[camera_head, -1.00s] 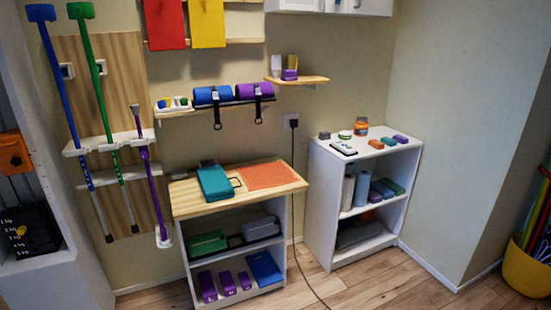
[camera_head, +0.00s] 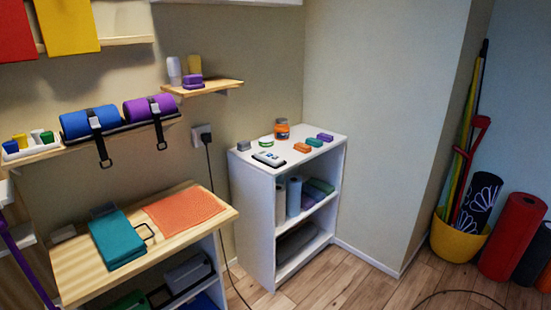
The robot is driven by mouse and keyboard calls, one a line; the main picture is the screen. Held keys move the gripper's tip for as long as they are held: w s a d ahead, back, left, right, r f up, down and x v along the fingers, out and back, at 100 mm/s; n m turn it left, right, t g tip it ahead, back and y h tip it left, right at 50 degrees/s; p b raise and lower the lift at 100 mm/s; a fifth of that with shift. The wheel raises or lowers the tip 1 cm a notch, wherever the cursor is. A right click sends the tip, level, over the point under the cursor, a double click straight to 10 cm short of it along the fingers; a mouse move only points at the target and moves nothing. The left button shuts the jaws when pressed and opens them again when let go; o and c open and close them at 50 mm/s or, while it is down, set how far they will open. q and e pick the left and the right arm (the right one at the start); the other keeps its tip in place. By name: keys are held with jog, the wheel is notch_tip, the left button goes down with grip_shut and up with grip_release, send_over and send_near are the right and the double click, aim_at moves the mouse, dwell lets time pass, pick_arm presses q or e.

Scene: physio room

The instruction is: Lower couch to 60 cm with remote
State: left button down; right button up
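No couch shows in the head view. A small white and dark device (camera_head: 269,159), which may be the remote, lies on top of the white shelf unit (camera_head: 258,225), near its front left edge. It is too small to make out any buttons or display. A cable (camera_head: 208,160) hangs from the wall socket down to the floor; its other end is not visible. Neither of my grippers is in view.
A wooden-topped cabinet (camera_head: 80,272) stands at left with a teal folded item (camera_head: 117,240) and an orange mat (camera_head: 185,209). A yellow bucket (camera_head: 458,240) and a red roll (camera_head: 512,237) stand at right. Wooden floor (camera_head: 390,290) is clear before the white shelf.

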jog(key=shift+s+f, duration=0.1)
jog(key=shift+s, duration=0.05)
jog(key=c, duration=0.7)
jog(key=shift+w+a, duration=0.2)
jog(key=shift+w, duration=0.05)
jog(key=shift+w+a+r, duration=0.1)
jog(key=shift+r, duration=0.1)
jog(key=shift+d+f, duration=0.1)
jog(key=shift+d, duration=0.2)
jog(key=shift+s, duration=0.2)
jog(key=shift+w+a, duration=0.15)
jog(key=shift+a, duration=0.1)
